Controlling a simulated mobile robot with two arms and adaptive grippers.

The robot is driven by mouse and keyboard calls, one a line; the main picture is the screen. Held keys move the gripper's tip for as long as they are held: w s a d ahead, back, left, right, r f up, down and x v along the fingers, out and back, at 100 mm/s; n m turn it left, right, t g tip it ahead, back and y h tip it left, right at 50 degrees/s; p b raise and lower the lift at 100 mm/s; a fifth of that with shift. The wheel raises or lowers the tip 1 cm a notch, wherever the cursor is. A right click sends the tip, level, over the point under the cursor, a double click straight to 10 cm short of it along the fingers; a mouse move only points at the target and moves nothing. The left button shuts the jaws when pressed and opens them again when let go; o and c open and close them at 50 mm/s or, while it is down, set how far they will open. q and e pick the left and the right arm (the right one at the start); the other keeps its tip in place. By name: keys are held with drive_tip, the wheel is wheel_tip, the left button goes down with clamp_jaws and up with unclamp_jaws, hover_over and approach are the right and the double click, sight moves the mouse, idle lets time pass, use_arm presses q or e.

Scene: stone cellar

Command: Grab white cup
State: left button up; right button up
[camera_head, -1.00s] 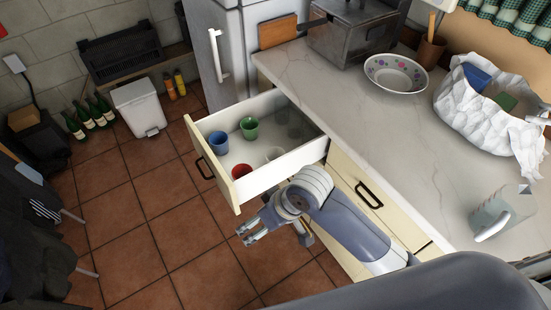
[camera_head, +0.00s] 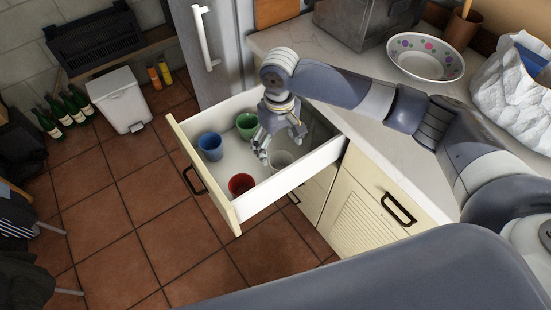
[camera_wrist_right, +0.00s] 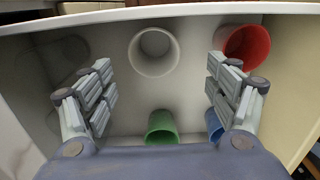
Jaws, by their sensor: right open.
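The white cup (camera_head: 281,161) stands upright in the open drawer (camera_head: 226,172), near its right side wall. In the right wrist view the white cup (camera_wrist_right: 154,51) shows from above, ahead of and between the fingers. My right gripper (camera_head: 275,147) is over the drawer, pointing down, just up and left of the white cup in the head view. In the right wrist view my right gripper (camera_wrist_right: 160,88) is open with nothing between its fingers. My left gripper is not in view.
The drawer also holds a blue cup (camera_head: 210,146), a green cup (camera_head: 246,125) and a red cup (camera_head: 241,184). In the wrist view the red cup (camera_wrist_right: 246,45) is close to the right finger. The countertop (camera_head: 301,42) holds a flowered bowl (camera_head: 425,57) and a white bag (camera_head: 515,90).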

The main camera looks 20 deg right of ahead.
approach(281, 166)
drive_tip(key=s, duration=0.1)
drive_tip(key=s+a, duration=0.1)
drive_tip(key=shift+s+a+f, duration=0.15)
drive_tip(key=shift+s+f, duration=0.15)
drive_tip(key=shift+f, duration=0.1)
drive_tip(key=shift+w+f, duration=0.1)
drive_tip(key=shift+f, duration=0.2)
drive_tip(key=f, duration=0.4)
drive_tip(key=shift+d+f+p, duration=0.1)
drive_tip(key=shift+d+p, duration=0.2)
drive_tip(key=shift+d, duration=0.1)
drive_tip(key=shift+w+f, duration=0.1)
drive_tip(key=shift+f, duration=0.35)
drive_tip(key=c, duration=0.9)
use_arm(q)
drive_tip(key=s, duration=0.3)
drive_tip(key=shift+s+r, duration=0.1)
use_arm(e)
drive_tip(key=c, duration=0.4)
